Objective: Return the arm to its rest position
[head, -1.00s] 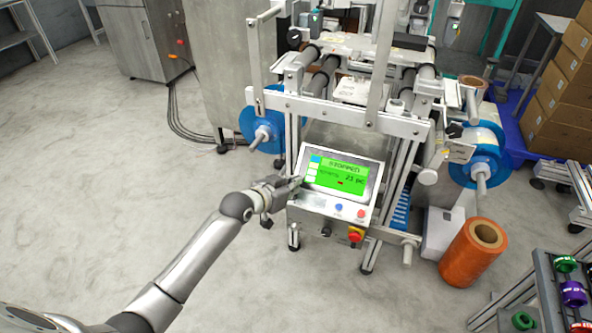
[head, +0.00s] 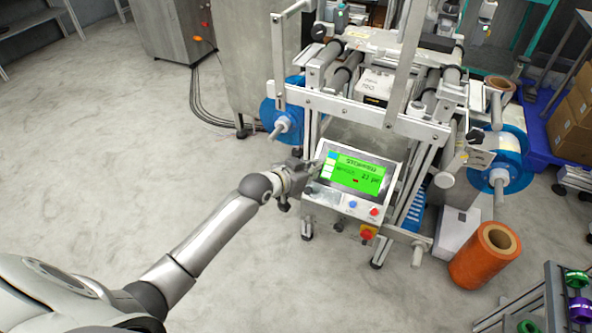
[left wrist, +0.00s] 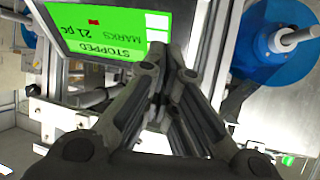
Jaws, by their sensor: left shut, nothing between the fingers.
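My left arm reaches in from the lower left in the head view. Its gripper (head: 312,168) is shut and empty, at the left edge of the machine's control panel (head: 352,210). The panel's green screen (head: 358,174) reads "STOPPED" with a count of 21. In the left wrist view the closed fingers (left wrist: 168,75) point toward the screen (left wrist: 105,30), which appears upside down. I cannot tell whether the fingertips touch the panel or stand just in front of it. My right gripper is not in view.
The film machine's frame (head: 350,108) stands behind the panel, with blue reels at its left (head: 283,108) and right (head: 507,160). An orange roll (head: 483,256) stands on the floor. A rack of coloured spools (head: 556,300) is at lower right. The floor at left is clear.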

